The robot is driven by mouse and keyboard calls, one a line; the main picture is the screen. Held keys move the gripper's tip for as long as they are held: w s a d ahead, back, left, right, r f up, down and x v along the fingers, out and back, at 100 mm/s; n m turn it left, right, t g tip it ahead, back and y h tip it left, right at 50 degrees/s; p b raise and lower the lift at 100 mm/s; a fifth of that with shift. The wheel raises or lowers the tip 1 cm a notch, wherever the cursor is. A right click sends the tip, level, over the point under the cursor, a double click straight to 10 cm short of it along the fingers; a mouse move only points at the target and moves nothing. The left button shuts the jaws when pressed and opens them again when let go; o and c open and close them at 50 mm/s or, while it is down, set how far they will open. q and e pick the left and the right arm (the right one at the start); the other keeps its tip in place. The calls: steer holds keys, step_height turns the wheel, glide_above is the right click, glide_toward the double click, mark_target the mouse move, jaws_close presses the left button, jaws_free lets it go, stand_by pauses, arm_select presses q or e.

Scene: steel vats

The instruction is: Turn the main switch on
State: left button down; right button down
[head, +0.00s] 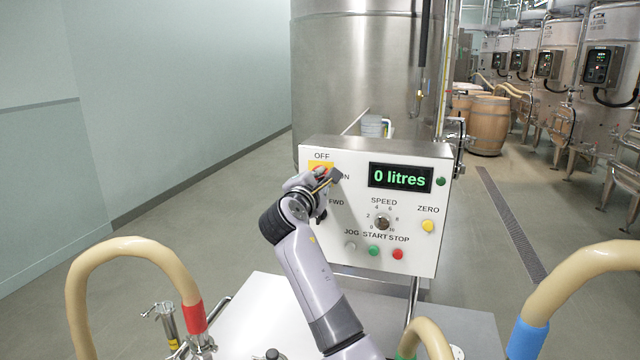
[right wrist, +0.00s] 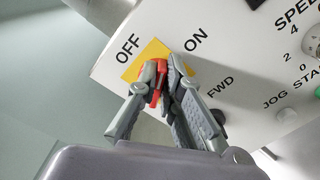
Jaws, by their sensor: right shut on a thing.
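The main switch (head: 319,166) is a red handle on a yellow square plate at the upper left of the white control panel (head: 345,262), between the words OFF and ON. My right gripper (head: 326,176) reaches up to it from below and covers much of it in the head view. In the right wrist view the two fingers of the right gripper (right wrist: 164,72) are closed on the red handle (right wrist: 157,82) in front of the yellow plate. The fingers hide part of the handle, so I cannot tell its exact angle. My left gripper is not in view.
The panel's display (head: 400,178) reads 0 litres in green. A speed knob (head: 382,222), a yellow ZERO button (head: 428,226) and several small buttons sit nearby. Beige hoses (head: 130,245) arch in front on both sides. A steel vat (head: 350,70) stands behind; floor at left is clear.

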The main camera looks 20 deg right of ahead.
steer(key=m+b, duration=0.1)
steer(key=m, duration=0.1)
steer(key=f+m+b, duration=0.1)
steer(key=m+b, duration=0.1)
steer(key=m, duration=0.1)
steer(key=shift+m, duration=0.3)
stand_by(0.4)
steer(key=c, duration=1.7)
jaws_free()
steer(key=shift+d+r, duration=0.1)
steer(key=shift+r, duration=0.05)
steer(key=shift+s, duration=0.1)
steer(key=v, duration=1.2)
